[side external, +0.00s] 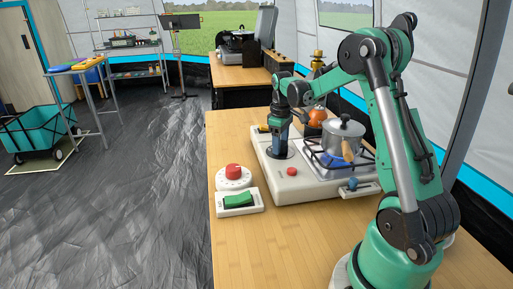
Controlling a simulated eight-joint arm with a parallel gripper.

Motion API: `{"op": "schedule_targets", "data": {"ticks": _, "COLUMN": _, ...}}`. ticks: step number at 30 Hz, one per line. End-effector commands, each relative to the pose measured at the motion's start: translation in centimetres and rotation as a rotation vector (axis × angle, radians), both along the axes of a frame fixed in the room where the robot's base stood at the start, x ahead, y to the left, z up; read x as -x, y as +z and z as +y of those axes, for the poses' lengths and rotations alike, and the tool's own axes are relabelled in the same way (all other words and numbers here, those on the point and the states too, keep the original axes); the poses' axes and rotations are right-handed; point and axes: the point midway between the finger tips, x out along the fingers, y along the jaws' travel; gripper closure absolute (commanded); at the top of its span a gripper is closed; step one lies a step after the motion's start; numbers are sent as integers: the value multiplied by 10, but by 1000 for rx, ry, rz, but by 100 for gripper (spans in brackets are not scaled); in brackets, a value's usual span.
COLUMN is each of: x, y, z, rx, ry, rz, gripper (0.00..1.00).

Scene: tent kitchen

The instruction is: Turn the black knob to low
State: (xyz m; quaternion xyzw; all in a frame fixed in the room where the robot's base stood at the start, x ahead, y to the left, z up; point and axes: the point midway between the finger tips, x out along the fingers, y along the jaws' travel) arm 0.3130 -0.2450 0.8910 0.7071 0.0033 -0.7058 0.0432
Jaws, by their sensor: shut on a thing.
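The black knob (279,154) is on top of the white stove unit (318,190), at its left part. Only a dark edge of it shows below my gripper. My gripper (280,146) points straight down over it and is shut on it. The fingers and the knob's pointer are too small and covered to make out, so its setting cannot be read.
A steel pot (343,139) with a wooden handle stands on the burner, right of my gripper. A red dial (233,171) and green switch (239,200) stand at left. The front tabletop is clear.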

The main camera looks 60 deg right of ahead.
Motion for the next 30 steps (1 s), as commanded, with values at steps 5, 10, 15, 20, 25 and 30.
{"op": "schedule_targets", "data": {"ticks": 5, "x": 0, "y": 0, "z": 0, "rx": 0, "ry": -1, "rz": 0, "gripper": 15}}
{"op": "schedule_targets", "data": {"ticks": 10, "x": 0, "y": 0, "z": 0, "rx": 0, "ry": -1, "rz": 0, "gripper": 15}}
{"op": "schedule_targets", "data": {"ticks": 15, "x": 0, "y": 5, "z": 0, "rx": 0, "ry": -1, "rz": 0, "gripper": 15}}
{"op": "schedule_targets", "data": {"ticks": 20, "x": 0, "y": 27, "z": 2, "rx": 0, "ry": 0, "rz": 0, "gripper": 15}}
{"op": "schedule_targets", "data": {"ticks": 25, "x": 0, "y": 48, "z": 3, "rx": 0, "ry": 0, "rz": 0, "gripper": 15}}
{"op": "schedule_targets", "data": {"ticks": 30, "x": 0, "y": 56, "z": 3, "rx": 0, "ry": -1, "rz": 0, "gripper": 15}}
